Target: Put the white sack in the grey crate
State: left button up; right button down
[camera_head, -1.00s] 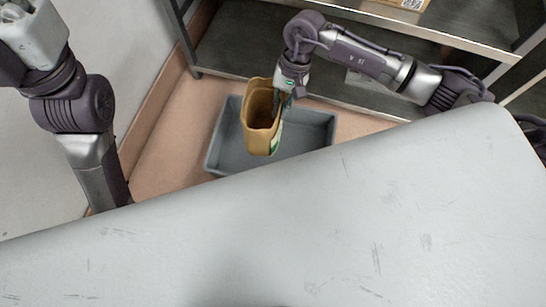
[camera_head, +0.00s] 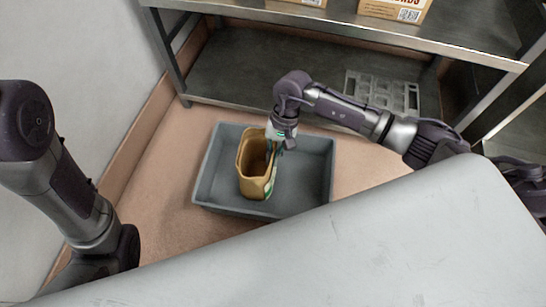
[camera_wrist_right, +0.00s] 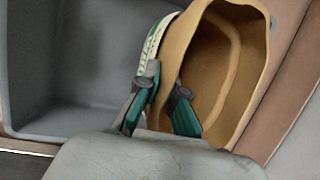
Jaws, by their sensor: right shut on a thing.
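An open-topped sack (camera_head: 252,184) is tan, with a white and green printed face on its right side. In the right wrist view the sack (camera_wrist_right: 245,85) shows its hollow tan inside. My right gripper (camera_head: 276,145) is shut on the wall of the sack at its printed side; its green-tipped fingers (camera_wrist_right: 163,103) pinch the rim. The grey crate (camera_head: 315,175) stands on the floor, and the sack is upright within its outline. I cannot tell whether the sack touches the crate bottom. My left arm comes in at the left; its gripper is out of view.
A metal shelf rack (camera_head: 330,22) stands behind the crate, with cardboard boxes (camera_head: 395,8) on top and a grey slotted tray (camera_head: 385,92) on its lower shelf. A light wall is at the left. The crate's right part is bare.

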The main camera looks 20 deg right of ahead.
jog(key=c, duration=1.8)
grip_release()
jog(key=shift+f, duration=0.1)
jog(key=o, duration=0.5)
